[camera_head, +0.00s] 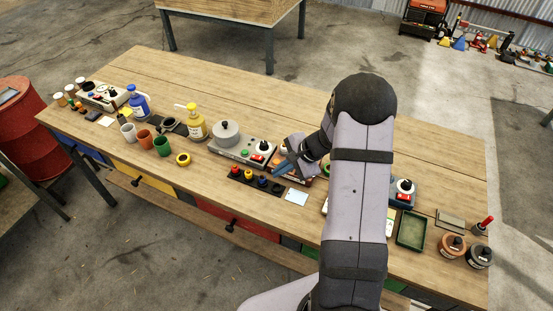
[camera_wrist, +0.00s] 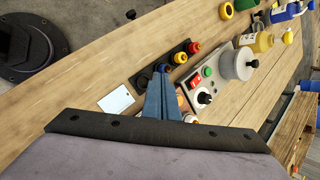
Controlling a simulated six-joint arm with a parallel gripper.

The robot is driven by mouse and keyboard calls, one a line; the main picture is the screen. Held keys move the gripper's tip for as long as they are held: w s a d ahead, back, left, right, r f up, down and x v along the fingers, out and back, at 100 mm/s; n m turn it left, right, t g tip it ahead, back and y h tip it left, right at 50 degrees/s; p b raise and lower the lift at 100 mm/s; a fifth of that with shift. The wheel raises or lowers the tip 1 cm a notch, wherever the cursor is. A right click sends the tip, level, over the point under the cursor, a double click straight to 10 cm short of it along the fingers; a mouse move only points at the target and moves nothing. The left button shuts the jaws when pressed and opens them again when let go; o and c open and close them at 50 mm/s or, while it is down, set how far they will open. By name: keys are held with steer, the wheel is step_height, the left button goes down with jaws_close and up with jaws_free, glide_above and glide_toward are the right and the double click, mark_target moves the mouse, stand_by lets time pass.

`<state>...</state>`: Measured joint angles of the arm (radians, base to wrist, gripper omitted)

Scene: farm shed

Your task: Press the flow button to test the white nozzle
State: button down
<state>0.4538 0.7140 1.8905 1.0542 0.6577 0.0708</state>
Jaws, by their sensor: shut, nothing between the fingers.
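My gripper (camera_head: 280,172) is over the middle of the bench, its blue fingers together and empty, pointing down. The strip carries red, yellow, blue and dark round caps. I cannot tell which part is the flow button or the white nozzle.
A grey box (camera_head: 230,153) with a grey pot, green button, red switch and black knob stands left of my gripper. A pale card (camera_head: 297,197) lies in front. Yellow (camera_head: 196,124) and blue bottles and cups stand left; a green tray (camera_head: 411,230) and jars stand right.

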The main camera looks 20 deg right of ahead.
steer(key=w+d+r+m+t, duration=0.3)
steer(key=w+r+m, duration=0.2)
steer(key=w, duration=0.4)
steer(key=shift+d+r+t+h, duration=0.2)
steer(key=shift+r+t+h, duration=0.15)
steer(key=shift+t+h, duration=0.05)
steer(key=shift+f, duration=0.2)
steer(key=b, duration=0.5)
glide_above(277, 162)
steer(key=f, duration=0.7)
steer(key=shift+s+d+f, duration=0.2)
steer(key=shift+s+d, duration=0.1)
steer(key=shift+s, duration=0.05)
steer(key=shift+f+b, duration=0.55)
steer(key=shift+b, duration=0.3)
steer(key=shift+f+b, duration=0.9)
steer(key=shift+b, duration=0.35)
stand_by(0.9)
steer(key=shift+r, duration=0.15)
steer(key=shift+r+p, duration=0.55)
steer(key=shift+r, duration=0.2)
